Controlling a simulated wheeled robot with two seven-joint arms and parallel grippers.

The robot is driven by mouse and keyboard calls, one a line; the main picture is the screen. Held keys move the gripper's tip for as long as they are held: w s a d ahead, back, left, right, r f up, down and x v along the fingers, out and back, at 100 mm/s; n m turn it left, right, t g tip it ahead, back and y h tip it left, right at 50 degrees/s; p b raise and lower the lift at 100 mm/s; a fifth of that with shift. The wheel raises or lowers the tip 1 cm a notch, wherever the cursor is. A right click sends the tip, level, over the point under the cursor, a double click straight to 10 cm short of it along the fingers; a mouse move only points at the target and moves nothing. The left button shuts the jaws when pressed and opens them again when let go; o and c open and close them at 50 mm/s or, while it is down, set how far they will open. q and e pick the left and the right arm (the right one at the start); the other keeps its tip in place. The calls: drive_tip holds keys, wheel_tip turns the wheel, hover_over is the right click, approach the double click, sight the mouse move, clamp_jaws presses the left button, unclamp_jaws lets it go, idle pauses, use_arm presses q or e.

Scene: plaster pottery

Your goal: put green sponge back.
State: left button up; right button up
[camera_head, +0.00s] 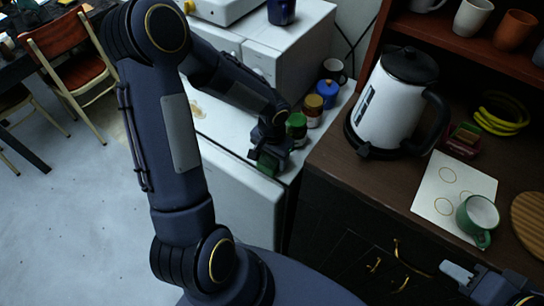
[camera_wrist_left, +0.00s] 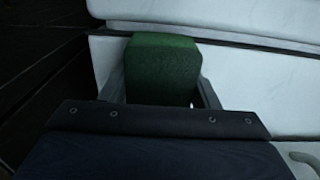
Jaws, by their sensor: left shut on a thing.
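The green sponge (camera_wrist_left: 161,68) is a dark green block between the two fingers of my left gripper (camera_wrist_left: 158,92) in the left wrist view. The left gripper is shut on it. In the head view the sponge (camera_head: 267,162) shows at the tip of my left gripper (camera_head: 264,155), over the right part of the white counter (camera_head: 215,120), close to the green-lidded jar (camera_head: 296,126). I cannot tell whether the sponge touches the counter. My right gripper (camera_head: 457,274) shows only in part at the lower right, and its jaw state is unclear.
Beside the left gripper stand a brown-lidded jar (camera_head: 313,108), a blue jar (camera_head: 327,92) and a dark mug (camera_head: 334,70). The brown counter (camera_head: 335,165) holds a white kettle (camera_head: 392,98), a white card (camera_head: 445,190) and a green mug (camera_head: 478,218).

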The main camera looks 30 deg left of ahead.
use_arm(q)
drive_tip(key=o, duration=0.8)
drive_tip(key=shift+c, duration=0.2)
wheel_tip(320, 180, up, 12)
drive_tip(key=s+d+r+n+t+h, duration=0.1)
drive_tip(key=s+r, duration=0.3)
drive_tip(key=s, duration=0.4)
drive_tip(key=s+d+r+n+t+h, duration=0.1)
drive_tip(key=s+d+r+t+h, duration=0.1)
drive_tip(key=s, duration=0.6)
wheel_tip(320, 180, up, 2)
drive_tip(key=d+t, duration=0.1)
drive_tip(key=t, duration=0.1)
drive_tip(key=shift+s+t+h, duration=0.2)
drive_tip(key=shift+t+h, duration=0.1)
drive_tip(key=shift+h, duration=0.1)
drive_tip(key=shift+d, duration=0.1)
